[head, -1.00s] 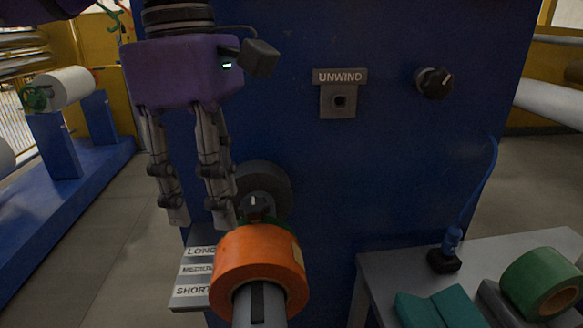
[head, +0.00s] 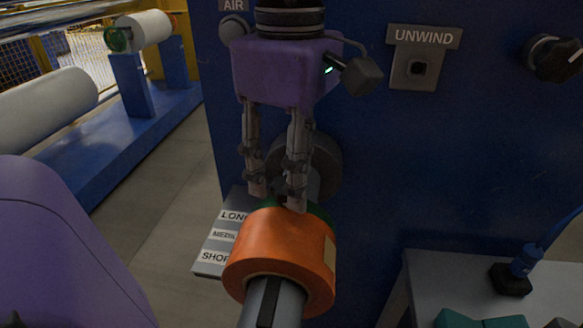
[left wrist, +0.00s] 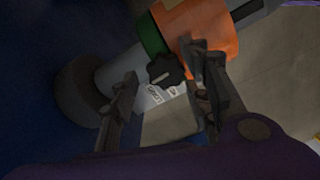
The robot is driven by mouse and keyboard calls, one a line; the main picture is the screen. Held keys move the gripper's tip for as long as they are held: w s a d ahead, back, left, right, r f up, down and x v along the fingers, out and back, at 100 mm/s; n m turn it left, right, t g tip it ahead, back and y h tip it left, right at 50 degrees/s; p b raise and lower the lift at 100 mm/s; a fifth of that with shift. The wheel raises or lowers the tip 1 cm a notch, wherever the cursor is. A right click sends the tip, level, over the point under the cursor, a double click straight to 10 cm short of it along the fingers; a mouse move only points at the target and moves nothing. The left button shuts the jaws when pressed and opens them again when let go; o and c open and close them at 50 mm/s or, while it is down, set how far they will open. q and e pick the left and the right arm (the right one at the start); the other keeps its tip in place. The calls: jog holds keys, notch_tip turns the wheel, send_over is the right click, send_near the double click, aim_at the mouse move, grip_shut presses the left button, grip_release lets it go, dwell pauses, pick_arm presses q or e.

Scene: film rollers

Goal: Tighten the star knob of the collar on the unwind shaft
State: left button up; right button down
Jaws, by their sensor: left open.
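The unwind shaft (head: 272,303) is a grey bar that carries an orange roll (head: 280,245). Behind the roll is a green collar (head: 320,211), mostly hidden in the head view. In the left wrist view the collar (left wrist: 150,36) lies against the roll (left wrist: 208,28). Its black star knob (left wrist: 166,71), with a pale line on top, shows between my fingers. My left gripper (head: 277,198) is open just behind the roll, pointing down, with its fingertips at the collar. In the left wrist view, gaps show on both sides of the knob, and I cannot tell whether a finger touches it.
A blue machine panel (head: 440,180) with an UNWIND sign (head: 423,37) stands close behind. A label plate (head: 208,271) sits left of the roll. A grey table (head: 440,275) with teal blocks (head: 485,321) is at the lower right. White rollers (head: 50,105) stand at the left.

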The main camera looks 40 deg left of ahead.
pick_arm(q)
jog(key=shift+s+f, duration=0.1)
jog(key=shift+f, duration=0.15)
jog(key=shift+c, duration=0.2)
jog(key=c, duration=1)
jog(key=shift+r, duration=0.1)
